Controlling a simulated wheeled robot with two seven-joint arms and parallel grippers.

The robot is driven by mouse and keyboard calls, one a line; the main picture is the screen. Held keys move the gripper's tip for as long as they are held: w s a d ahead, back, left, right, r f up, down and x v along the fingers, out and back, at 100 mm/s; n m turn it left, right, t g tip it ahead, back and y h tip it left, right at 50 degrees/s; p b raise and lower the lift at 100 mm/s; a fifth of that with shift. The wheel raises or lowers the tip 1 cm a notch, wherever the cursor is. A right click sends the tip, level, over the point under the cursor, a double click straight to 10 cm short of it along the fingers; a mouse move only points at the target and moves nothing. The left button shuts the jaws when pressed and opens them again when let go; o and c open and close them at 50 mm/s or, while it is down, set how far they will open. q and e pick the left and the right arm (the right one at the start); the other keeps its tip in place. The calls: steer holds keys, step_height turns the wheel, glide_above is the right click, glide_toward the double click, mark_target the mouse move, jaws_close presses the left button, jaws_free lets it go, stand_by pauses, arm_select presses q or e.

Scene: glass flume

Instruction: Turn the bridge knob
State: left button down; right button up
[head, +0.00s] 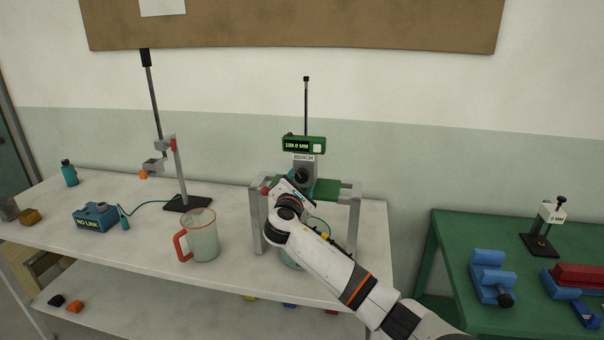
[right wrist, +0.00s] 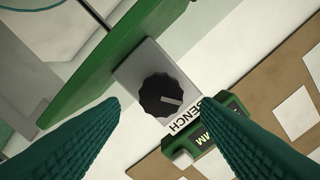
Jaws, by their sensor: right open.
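The bridge knob (head: 301,176) is black and sits on the face of a grey block (head: 304,162) labelled BENCH, on the green-topped bridge (head: 336,187). In the right wrist view the knob (right wrist: 163,95) is ridged with a pale pointer line and shows between the two teal fingers. My right gripper (head: 291,190) is open and empty, in front of the knob and a little below it in the head view. The fingers look apart from the knob; the exact gap cannot be told. A green display (head: 304,144) above reads about 109.0 MM. My left gripper is not in view.
A glass vessel (head: 318,228) stands under the bridge, partly hidden by my right arm. A jug with a red handle (head: 203,238) and a clamp stand (head: 187,204) are to the left. A green table (head: 450,250) with blue tools stands at right.

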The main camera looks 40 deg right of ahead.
mark_target(303, 178)
steer(key=shift+p+x, duration=0.3)
steer(key=shift+x, duration=1.35)
steer(key=shift+a, duration=0.1)
steer(key=c, duration=1)
steer(key=m+b, duration=0.1)
steer(key=b, duration=0.1)
steer(key=m+b, duration=0.1)
steer(key=m, duration=0.1)
steer(key=shift+f+b, duration=0.4)
steer(key=shift+r+m+b, duration=0.1)
steer(key=shift+m+b, duration=0.2)
steer(key=shift+m, duration=0.2)
steer(key=shift+r+m, duration=0.2)
steer(key=shift+m, duration=0.2)
steer(key=o, duration=1)
